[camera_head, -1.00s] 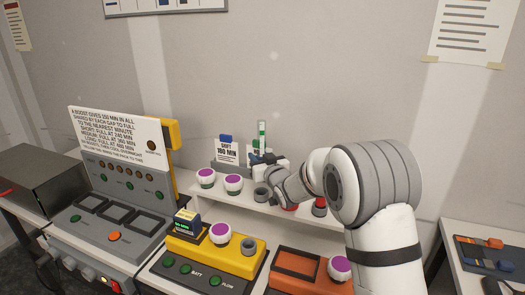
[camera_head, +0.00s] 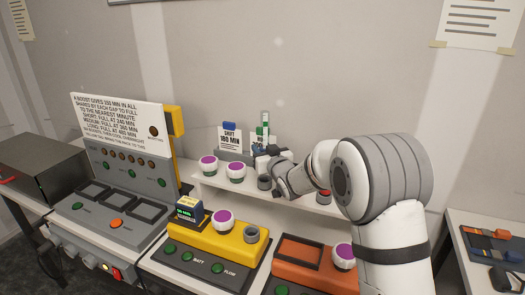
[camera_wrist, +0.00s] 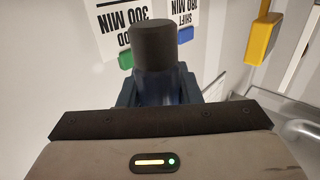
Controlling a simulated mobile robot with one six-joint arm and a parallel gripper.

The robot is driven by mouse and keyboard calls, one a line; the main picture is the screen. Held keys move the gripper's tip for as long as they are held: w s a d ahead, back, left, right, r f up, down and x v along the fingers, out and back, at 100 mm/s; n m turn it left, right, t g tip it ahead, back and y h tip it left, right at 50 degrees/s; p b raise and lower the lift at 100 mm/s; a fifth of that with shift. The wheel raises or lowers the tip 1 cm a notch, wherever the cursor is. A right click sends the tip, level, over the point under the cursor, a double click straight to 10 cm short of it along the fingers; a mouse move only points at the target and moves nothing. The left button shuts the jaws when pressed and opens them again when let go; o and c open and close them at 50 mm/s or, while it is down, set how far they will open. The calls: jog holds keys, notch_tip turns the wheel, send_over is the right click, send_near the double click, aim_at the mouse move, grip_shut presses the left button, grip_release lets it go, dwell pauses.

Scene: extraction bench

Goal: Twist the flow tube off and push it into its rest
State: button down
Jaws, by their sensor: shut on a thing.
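In the wrist view my gripper (camera_wrist: 158,92) is shut around a dark bluish cylinder with a black end (camera_wrist: 155,43), which looks like the tube's other end. My wrist hides part of it in the head view. A grey cup (camera_head: 264,182) stands on the shelf below my gripper. Another grey cup (camera_head: 251,234) is on the yellow unit (camera_head: 230,247). I cannot tell which is the rest.
Two purple-topped knobs (camera_head: 209,163) stand left on the shelf. Sign cards (camera_head: 230,140) stand behind. A red button (camera_head: 323,196) is right of my gripper. An orange unit (camera_head: 300,250) with a purple knob (camera_head: 344,255) lies in front. A grey console (camera_head: 115,180) is at left.

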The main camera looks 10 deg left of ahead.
jog(key=shift+f+b, duration=1.65)
jog(key=shift+f, duration=0.1)
jog(key=shift+f+b, duration=0.35)
jog(key=shift+b, duration=0.25)
jog(key=shift+b, duration=0.5)
jog(key=shift+f+b, duration=1.3)
jog(key=shift+b, duration=0.85)
dwell(0.7)
jog(key=c, duration=1)
grip_release()
jog(key=shift+o, duration=0.2)
jog(key=shift+r, duration=0.1)
jog(key=shift+r+p, duration=0.9)
jog(key=shift+r, duration=1.25)
jog(key=shift+c, duration=0.6)
